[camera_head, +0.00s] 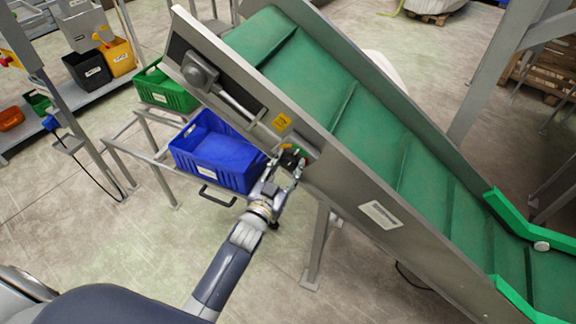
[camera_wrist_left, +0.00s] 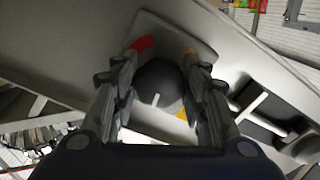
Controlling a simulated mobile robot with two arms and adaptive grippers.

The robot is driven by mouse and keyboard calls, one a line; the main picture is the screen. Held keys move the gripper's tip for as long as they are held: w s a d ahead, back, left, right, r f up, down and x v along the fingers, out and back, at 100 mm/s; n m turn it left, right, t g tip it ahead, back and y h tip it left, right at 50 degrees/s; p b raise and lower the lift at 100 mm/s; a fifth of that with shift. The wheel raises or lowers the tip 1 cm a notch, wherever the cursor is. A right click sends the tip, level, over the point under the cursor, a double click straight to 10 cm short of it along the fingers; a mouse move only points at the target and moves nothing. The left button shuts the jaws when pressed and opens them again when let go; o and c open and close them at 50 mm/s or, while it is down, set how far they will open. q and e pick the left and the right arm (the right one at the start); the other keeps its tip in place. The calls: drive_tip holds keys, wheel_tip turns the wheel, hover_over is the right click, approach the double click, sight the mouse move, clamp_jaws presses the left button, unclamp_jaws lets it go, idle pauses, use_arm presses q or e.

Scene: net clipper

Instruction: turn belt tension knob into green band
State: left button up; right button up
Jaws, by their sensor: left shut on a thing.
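The belt tension knob (camera_wrist_left: 160,84) is dark and round, on a plate on the side of the conveyor (camera_head: 375,185). In the left wrist view it sits between the fingers of my left gripper (camera_wrist_left: 160,72), which is shut on it. A pale pointer line on the knob points down in that view. Red (camera_wrist_left: 143,43) and yellow (camera_wrist_left: 189,51) marks show around it. In the head view my left gripper (camera_head: 287,170) reaches the plate from below. A small green mark (camera_head: 299,152) shows there; the fingers partly hide the scale. My right gripper is not in view.
A blue crate (camera_head: 178,157) stands on a frame just left of my left gripper. A green crate (camera_head: 160,81) is behind it. The conveyor's metal side and a support leg (camera_head: 316,250) are close by. Open floor lies below the conveyor.

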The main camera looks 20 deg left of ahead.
use_arm(q)
drive_tip(key=shift+m, duration=1)
drive_tip(key=o, duration=1.1)
drive_tip(key=s, duration=0.4)
drive_tip(key=s+a, duration=0.1)
drive_tip(key=s, duration=0.7)
drive_tip(key=shift+a, duration=0.25)
